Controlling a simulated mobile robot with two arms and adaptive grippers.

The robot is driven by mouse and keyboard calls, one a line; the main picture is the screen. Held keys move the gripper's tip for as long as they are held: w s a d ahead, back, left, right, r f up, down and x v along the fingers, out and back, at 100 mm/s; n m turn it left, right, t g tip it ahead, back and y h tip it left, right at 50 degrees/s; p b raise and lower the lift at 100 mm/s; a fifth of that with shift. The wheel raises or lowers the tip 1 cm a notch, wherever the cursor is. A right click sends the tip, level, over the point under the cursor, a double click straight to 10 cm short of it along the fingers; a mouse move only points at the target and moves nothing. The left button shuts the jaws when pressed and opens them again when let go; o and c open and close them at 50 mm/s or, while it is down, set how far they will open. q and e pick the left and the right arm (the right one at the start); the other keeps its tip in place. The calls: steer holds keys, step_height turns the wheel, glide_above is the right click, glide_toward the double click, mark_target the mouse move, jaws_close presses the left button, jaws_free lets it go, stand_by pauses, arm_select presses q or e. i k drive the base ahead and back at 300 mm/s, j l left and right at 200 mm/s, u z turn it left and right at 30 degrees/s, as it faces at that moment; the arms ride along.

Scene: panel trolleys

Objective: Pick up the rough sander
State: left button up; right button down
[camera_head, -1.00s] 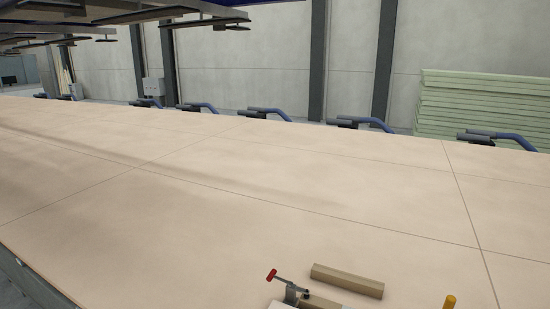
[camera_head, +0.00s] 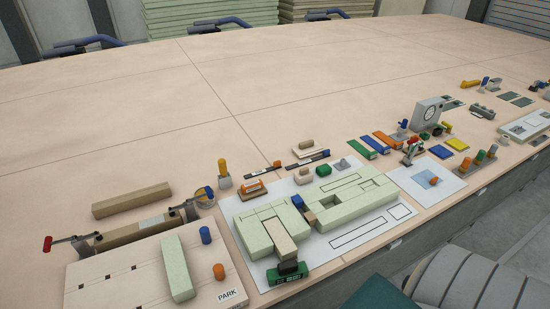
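I cannot tell for sure which thing is the rough sander. Several small block-shaped tools stand near the middle of the table. One is a brown block with an orange and white top (camera_head: 252,188), on the upper left of a white sheet. A pale block with a brown grip (camera_head: 305,147) lies behind a dark strip. A small pinkish block (camera_head: 303,176) sits next to a green block (camera_head: 323,171). Neither of my grippers shows in the head view.
A long table (camera_head: 150,110) fills the view. A white PARK board (camera_head: 95,290) and wooden bars (camera_head: 132,200) with a red-handled clamp are at left. Pale green blocks (camera_head: 355,198) lie on the sheet. A clock box (camera_head: 428,112) stands at right. The table's back half is clear.

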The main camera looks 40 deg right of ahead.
mark_target(253, 190)
steer(key=l+z, duration=0.1)
steer(key=z, duration=0.95)
